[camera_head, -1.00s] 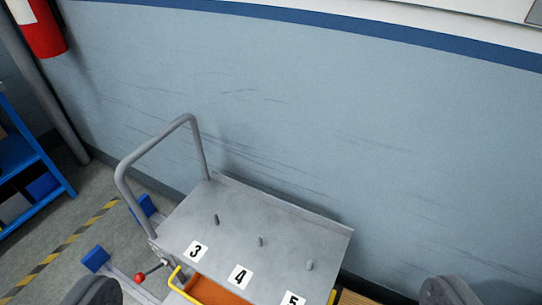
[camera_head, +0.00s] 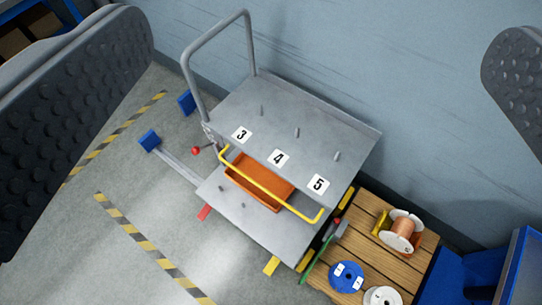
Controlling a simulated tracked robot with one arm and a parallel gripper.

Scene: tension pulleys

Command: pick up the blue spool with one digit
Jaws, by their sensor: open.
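A blue spool (camera_head: 334,283) lies flat on a wooden slatted surface (camera_head: 357,222) at the lower right. It has two white labels on its face; the marks on them are too small to read for sure. My gripper (camera_head: 316,65) is open and empty. Its two dark padded fingers stand wide apart at the left and right edges, well above the spool. A white spool (camera_head: 383,297) lies beside the blue one, partly cut off by the bottom edge. A copper-wound spool (camera_head: 405,232) lies farther back on the slats.
A grey cart (camera_head: 315,110) with short pegs marked 3, 4 and 5 stands left of the slats. It has a tall handle, a yellow bar (camera_head: 268,188) and an orange tray (camera_head: 250,184) on its lower shelf. A blue structure (camera_head: 520,265) is at right. The wall is behind.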

